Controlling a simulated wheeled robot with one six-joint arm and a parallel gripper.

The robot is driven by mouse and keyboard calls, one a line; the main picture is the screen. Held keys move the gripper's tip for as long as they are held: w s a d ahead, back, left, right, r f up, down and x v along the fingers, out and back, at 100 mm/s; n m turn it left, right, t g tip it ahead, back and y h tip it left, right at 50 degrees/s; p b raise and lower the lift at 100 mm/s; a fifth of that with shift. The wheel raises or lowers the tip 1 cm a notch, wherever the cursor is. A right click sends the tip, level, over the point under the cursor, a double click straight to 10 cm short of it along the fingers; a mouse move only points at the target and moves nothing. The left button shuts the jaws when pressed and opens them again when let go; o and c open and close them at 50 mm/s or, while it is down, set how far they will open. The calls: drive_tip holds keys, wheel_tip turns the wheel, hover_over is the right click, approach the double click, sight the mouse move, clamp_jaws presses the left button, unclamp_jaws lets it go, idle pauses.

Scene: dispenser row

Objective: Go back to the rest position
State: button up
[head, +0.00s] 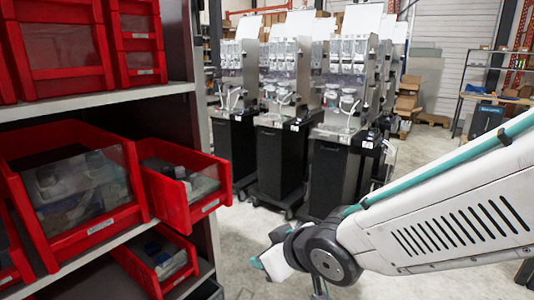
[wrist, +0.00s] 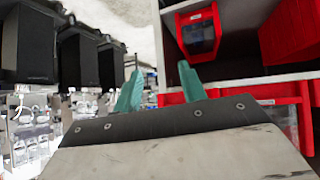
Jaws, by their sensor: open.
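My gripper (wrist: 158,82) shows in the wrist view with its two teal fingers spread apart and nothing between them. In the head view my arm comes in from the right, and the gripper end (head: 262,263) is at the lower middle, mostly hidden behind the dark wrist joint. It appears in front of the floor, to the right of the shelf's red bins. In the wrist view, which is turned upside down, the fingers point toward the gap between the shelf and the dispensers.
A shelf rack (head: 95,105) with several red bins, including a pulled-out one (head: 210,205), stands at left. Several dispensers (head: 287,75) on black cabinets (head: 280,165) stand at the middle back. A workbench (head: 497,98) is far right. Grey floor is open between rack and cabinets.

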drive_tip(key=s+d+m+g+h, duration=0.2)
drive_tip(key=d, duration=0.5)
drive_tip(key=s+d+m+g+h, duration=0.1)
drive_tip(key=s+d+h, duration=0.2)
drive_tip(key=d, duration=0.4)
drive_tip(key=s+d+r+m+g, duration=0.1)
drive_tip(key=s+d+r+m, duration=0.2)
drive_tip(key=s+d, duration=0.3)
drive_tip(key=s+d+r+m+g+h, duration=0.1)
drive_tip(key=s+d+r+m+g, duration=0.1)
drive_tip(key=s+d+r, duration=0.2)
drive_tip(key=s+d, duration=0.2)
drive_tip(key=shift+s+d+m, duration=0.15)
drive_tip(key=shift+d+m, duration=0.25)
